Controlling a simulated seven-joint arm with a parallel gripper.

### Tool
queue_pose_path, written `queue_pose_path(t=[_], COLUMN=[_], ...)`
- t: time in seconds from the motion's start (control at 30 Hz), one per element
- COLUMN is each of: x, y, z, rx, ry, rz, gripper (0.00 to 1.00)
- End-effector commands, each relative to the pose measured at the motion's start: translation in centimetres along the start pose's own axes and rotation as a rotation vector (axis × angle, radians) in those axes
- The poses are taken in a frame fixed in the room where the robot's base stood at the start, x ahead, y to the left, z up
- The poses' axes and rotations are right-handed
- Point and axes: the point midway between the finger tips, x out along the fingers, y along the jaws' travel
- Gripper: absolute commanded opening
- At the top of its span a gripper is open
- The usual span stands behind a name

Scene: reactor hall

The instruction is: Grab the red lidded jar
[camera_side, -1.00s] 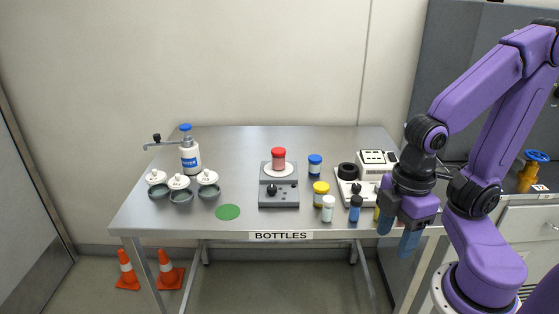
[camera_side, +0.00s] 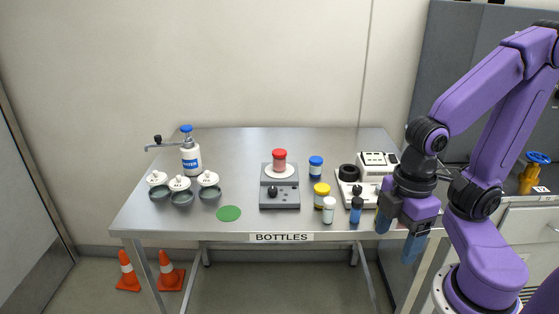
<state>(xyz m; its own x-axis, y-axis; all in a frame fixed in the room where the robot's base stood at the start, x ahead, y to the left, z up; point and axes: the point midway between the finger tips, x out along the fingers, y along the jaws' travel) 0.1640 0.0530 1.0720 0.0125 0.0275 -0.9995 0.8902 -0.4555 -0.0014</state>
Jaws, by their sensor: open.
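The red lidded jar (camera_side: 280,160) stands upright on the round white plate of a grey hotplate-like device (camera_side: 280,194) with a black knob, near the middle of the table. Its lid is bright red and its body a duller red. My gripper (camera_side: 398,240) is at the table's front right corner, pointing down. Its blue fingers are apart with nothing seen between them. It is well to the right of the jar and nearer the camera, not touching it.
Between jar and gripper stand a blue-capped jar (camera_side: 316,167), a yellow-lidded jar (camera_side: 321,195), a white bottle (camera_side: 328,210), a dark-capped blue bottle (camera_side: 356,210) and a white instrument (camera_side: 376,165). A water bottle (camera_side: 190,158), several white-lidded dishes (camera_side: 181,190) and a green disc (camera_side: 229,213) are left.

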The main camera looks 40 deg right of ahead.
Motion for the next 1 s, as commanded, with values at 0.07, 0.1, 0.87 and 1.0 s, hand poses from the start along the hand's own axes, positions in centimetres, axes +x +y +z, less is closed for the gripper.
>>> queue_pose_path(t=[0.07, 0.1, 0.87, 1.0], x=[0.0, 0.0, 1.2, 1.6], y=[0.0, 0.0, 17.8, 23.2], z=[0.0, 0.0, -8.9, -11.2], rx=[0.0, 0.0, -0.462, -0.599], ry=[0.0, 0.0, -0.502, -0.684], rz=[0.0, 0.0, 0.406, 0.481], gripper=[0.77, 0.77, 0.77, 0.77])
